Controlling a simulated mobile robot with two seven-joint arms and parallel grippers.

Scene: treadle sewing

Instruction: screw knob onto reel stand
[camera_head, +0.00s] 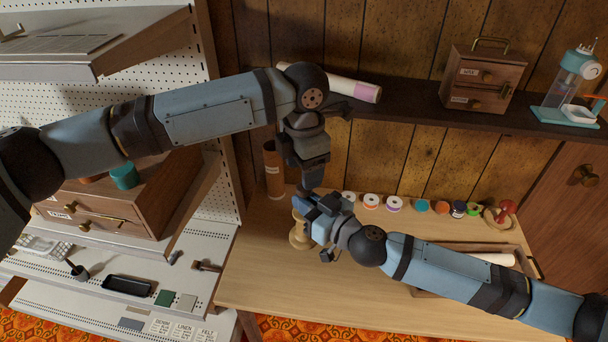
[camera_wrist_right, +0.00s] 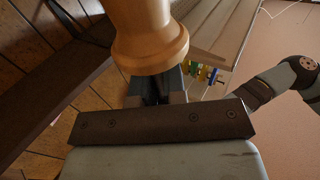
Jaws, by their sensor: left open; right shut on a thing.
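The pale wooden reel stand (camera_head: 299,236) is a turned piece near the left end of the wooden table. My right gripper (camera_head: 318,213) is shut on it from the right; the grip itself is partly hidden. In the right wrist view, a turned wooden part (camera_wrist_right: 150,38) fills the top middle, close in front of my right gripper's fingers (camera_wrist_right: 158,88). My left gripper (camera_head: 309,187) is open, directly above my right gripper and near the top of the stand. I cannot make out the knob apart from the stand, because the grippers cover that area.
A row of thread spools (camera_head: 394,203) runs along the table's back, with a brown cylinder (camera_head: 273,170) at its left. A wooden tray (camera_head: 440,292) with a white roll lies to the right. A dark shelf (camera_head: 430,108) overhangs the back. The table's (camera_head: 250,285) front left is clear.

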